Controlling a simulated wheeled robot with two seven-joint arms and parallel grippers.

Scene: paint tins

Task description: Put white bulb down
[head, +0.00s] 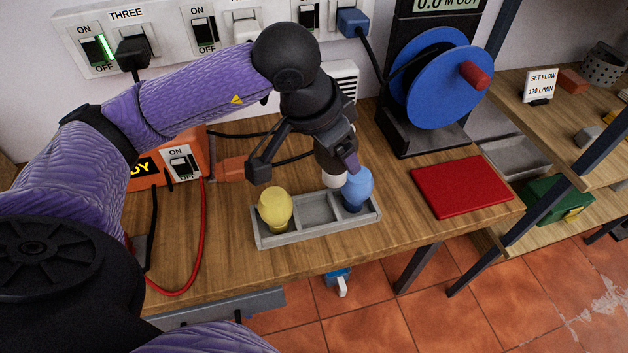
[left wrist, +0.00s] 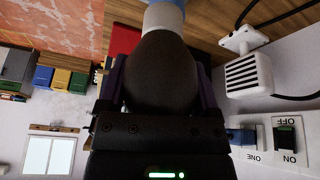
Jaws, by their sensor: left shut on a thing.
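My left gripper (head: 340,163) is shut on the white bulb (head: 333,180), whose pale lower end shows below the dark part between the fingers. The bulb is at the back edge of the grey tray (head: 318,234), just left of the blue bulb (head: 358,186); I cannot tell if it touches either. In the left wrist view a dark rounded body fills the space between the fingers, with the pale end of the white bulb (left wrist: 164,18) beyond it. The yellow bulb (head: 275,206) stands in the tray's left compartment, the blue one in the right. The middle compartment looks empty.
A red mat (head: 462,186) lies to the right of the tray. A blue reel (head: 436,80) stands behind the mat. An orange switch box (head: 182,160) and cables are at the left. The bench's front edge is close to the tray.

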